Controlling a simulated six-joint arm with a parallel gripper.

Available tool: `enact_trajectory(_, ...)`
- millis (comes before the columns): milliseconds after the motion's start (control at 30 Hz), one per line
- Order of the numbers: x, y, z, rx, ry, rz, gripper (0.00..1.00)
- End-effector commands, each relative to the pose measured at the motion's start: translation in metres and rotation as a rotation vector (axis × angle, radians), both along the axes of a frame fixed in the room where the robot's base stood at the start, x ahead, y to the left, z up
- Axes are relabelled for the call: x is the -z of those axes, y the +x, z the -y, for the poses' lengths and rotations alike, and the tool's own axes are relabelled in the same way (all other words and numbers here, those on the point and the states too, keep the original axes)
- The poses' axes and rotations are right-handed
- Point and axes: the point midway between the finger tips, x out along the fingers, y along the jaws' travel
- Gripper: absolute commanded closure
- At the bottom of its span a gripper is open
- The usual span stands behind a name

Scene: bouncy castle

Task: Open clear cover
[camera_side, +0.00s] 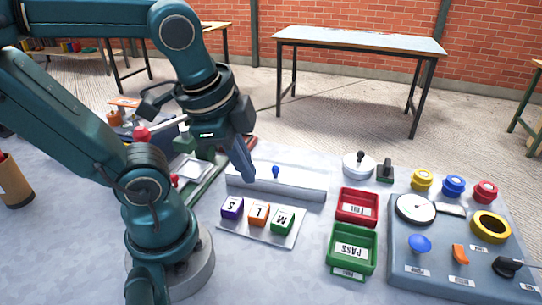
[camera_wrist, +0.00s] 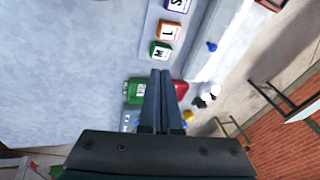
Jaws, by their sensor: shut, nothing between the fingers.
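My gripper (camera_side: 246,172) is shut and empty, pointing down beside the left part of a long pale block (camera_side: 300,188) with a blue knob (camera_side: 276,171). In the wrist view its fingers (camera_wrist: 161,78) are together in front of the green tray (camera_wrist: 133,92) and the red tray (camera_wrist: 181,88). I cannot make out a clear cover with certainty. A pale, shiny, box-like thing (camera_side: 190,167) lies left of my gripper, partly hidden by my arm. A grey control panel (camera_side: 400,270) at the right carries a gauge, a yellow ring and several knobs.

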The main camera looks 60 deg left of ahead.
Motion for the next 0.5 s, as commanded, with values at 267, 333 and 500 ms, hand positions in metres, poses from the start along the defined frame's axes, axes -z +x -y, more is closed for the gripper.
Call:
enact_trajectory(267,0.003,0.001,-0.021,0.678,0.325,-0.439,1.00)
enact_trajectory(333,0.004,0.005,-0.025,0.851,0.391,-0.564,1.00)
enact_trajectory(500,0.008,0.018,-0.028,1.232,0.513,-0.867,1.00)
